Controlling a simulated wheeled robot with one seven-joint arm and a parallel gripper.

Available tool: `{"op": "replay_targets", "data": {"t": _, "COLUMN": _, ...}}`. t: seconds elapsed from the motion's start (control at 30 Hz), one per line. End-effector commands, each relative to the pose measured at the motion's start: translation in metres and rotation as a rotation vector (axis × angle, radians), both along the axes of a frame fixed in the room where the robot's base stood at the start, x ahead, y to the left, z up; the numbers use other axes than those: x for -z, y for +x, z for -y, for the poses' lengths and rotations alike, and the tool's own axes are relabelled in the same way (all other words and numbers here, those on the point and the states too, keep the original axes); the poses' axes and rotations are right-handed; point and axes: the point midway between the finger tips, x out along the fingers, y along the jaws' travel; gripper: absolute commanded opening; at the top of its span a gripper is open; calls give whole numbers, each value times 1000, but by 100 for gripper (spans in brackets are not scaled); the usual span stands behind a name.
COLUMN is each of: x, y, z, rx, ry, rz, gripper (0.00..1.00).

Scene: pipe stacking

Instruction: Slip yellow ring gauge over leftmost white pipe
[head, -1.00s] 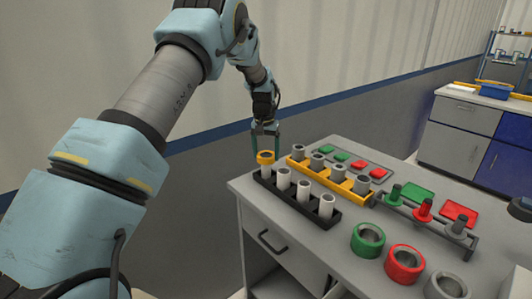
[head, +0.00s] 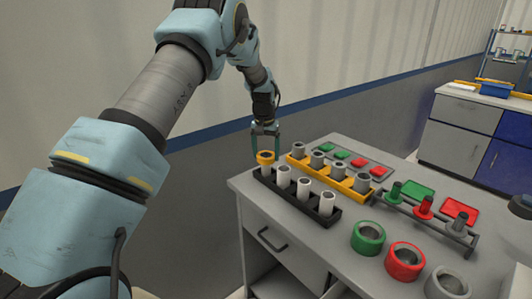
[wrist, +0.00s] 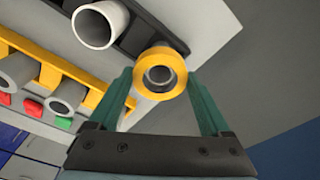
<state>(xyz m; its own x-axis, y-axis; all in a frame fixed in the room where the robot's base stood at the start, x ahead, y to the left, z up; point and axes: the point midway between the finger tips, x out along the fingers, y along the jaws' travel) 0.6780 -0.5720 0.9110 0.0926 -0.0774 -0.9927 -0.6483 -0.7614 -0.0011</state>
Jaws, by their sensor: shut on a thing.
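The yellow ring gauge (head: 265,157) is at the top of the leftmost white pipe (head: 265,172), which stands upright at the left end of the black rack (head: 330,221). My gripper (head: 265,148) points down from above, with its two green fingers on either side of the ring and shut on it. In the wrist view the ring (wrist: 178,72) lies between the fingertips, and a grey round rim shows inside its hole. The ring looks lined up with the pipe; how far it sits over the pipe I cannot tell.
Several other white pipes (head: 305,187) stand in the black rack. A yellow rack (head: 333,182) with grey pipes is just behind. A green ring (head: 368,238), a red ring (head: 404,261) and a grey ring (head: 447,284) lie at the front right.

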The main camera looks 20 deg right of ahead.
Motion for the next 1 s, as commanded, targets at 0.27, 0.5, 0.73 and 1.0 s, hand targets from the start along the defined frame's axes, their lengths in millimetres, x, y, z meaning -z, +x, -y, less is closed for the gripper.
{"op": "replay_targets", "data": {"t": 0.27, "x": 3, "y": 0, "z": 0, "rx": 0, "ry": 0, "rz": 0, "gripper": 21}}
{"op": "replay_targets", "data": {"t": 0.5, "x": 4, "y": 0, "z": 0, "rx": 0, "ry": -1, "rz": 1, "gripper": 21}}
{"op": "replay_targets", "data": {"t": 0.73, "x": 4, "y": 0, "z": 0, "rx": 0, "ry": 0, "rz": 0, "gripper": 91}}
{"op": "replay_targets", "data": {"t": 1.0, "x": 4, "y": 0, "z": 0, "rx": 0, "ry": 0, "rz": 0, "gripper": 100}}
